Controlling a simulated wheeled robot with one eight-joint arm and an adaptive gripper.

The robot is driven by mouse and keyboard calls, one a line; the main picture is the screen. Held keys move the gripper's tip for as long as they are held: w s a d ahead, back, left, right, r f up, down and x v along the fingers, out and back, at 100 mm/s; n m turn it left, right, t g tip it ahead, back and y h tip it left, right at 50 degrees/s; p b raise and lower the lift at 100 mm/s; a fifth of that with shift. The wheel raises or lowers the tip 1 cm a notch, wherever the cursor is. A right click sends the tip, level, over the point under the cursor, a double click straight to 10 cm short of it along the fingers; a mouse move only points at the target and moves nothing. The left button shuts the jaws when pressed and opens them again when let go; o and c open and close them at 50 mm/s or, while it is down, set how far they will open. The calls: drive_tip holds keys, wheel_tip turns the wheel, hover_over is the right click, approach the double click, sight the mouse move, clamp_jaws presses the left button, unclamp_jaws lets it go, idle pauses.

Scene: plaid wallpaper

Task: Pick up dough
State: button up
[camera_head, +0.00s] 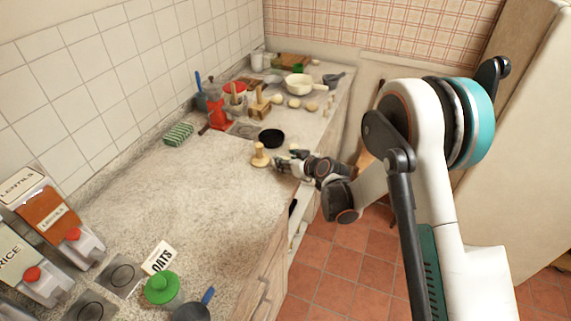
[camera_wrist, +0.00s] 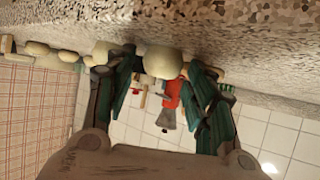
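Several pale dough-like lumps (camera_head: 294,102) lie on the far part of the counter in the head view. My gripper (camera_head: 284,158) is low over the counter's right edge, with its fingers pointing left. Just left of it stands a tan, knobbed piece (camera_head: 260,156) on a round base. In the upside-down wrist view, my gripper (camera_wrist: 160,68) is open, its fingers apart. A pale rounded lump (camera_wrist: 163,61) shows between the fingertips, against the counter. I cannot tell whether it is dough or the tan piece, nor whether the fingers touch it.
A black bowl (camera_head: 272,138) is just behind the tan piece. A red grinder (camera_head: 216,114) and a green sponge (camera_head: 179,134) stand by the tiled wall. A green-lidded jar (camera_head: 162,288) and an oats packet (camera_head: 158,258) are at the front. The middle counter (camera_head: 205,195) is clear.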

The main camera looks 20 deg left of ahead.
drive_tip(key=c, duration=0.6)
drive_tip(key=shift+o, duration=0.2)
drive_tip(key=shift+r, duration=0.1)
